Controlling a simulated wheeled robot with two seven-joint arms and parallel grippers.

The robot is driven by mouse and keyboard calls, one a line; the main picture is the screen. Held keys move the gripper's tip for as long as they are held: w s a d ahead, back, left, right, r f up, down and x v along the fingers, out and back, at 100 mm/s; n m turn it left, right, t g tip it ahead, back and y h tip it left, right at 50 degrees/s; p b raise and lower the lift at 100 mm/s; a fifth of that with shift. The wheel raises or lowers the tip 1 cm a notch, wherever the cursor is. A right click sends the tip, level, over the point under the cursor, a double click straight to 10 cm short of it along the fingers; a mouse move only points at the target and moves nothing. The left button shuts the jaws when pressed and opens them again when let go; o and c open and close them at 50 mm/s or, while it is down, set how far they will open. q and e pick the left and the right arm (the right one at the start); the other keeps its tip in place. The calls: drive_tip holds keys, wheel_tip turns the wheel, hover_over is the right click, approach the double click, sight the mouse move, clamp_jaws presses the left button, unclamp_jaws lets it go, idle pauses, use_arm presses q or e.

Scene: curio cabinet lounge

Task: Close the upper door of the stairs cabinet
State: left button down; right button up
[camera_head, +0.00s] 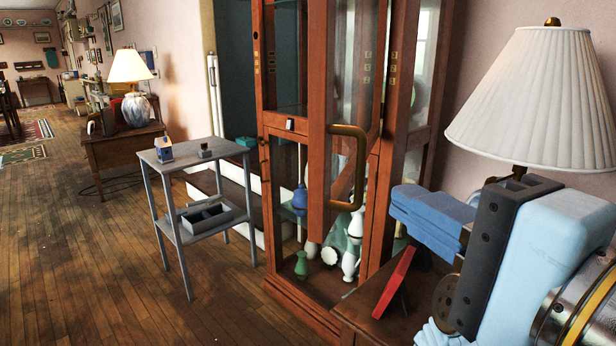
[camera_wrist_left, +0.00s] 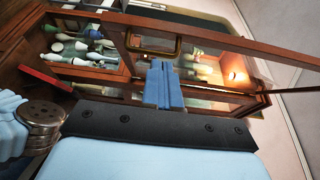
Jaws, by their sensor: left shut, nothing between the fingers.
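The tall wooden cabinet (camera_head: 270,60) has glass panes and shelves. Its upper door (camera_head: 318,110) stands open, swung out toward me, with a brass loop handle (camera_head: 361,165) on its free edge. My left gripper (camera_head: 420,212) is at the right of the head view, its blue fingers together and empty. The fingertips are to the right of the handle and apart from it in the head view. In the left wrist view the shut fingers (camera_wrist_left: 164,84) point at the cabinet, just below the handle (camera_wrist_left: 152,52) in the picture. My right gripper is not in view.
A lamp (camera_head: 535,95) stands at the right, close above my left gripper. A red framed object (camera_head: 395,284) leans on a low wooden surface below it. Vases (camera_head: 301,265) stand inside the cabinet's lower part. A small grey table (camera_head: 200,152) stands to the left; the floor in front is clear.

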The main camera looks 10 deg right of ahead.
sight(328, 153)
use_arm(q)
drive_tip(key=x, duration=0.9)
drive_tip(key=shift+w+a+r, duration=0.1)
drive_tip(key=shift+a+r, duration=0.3)
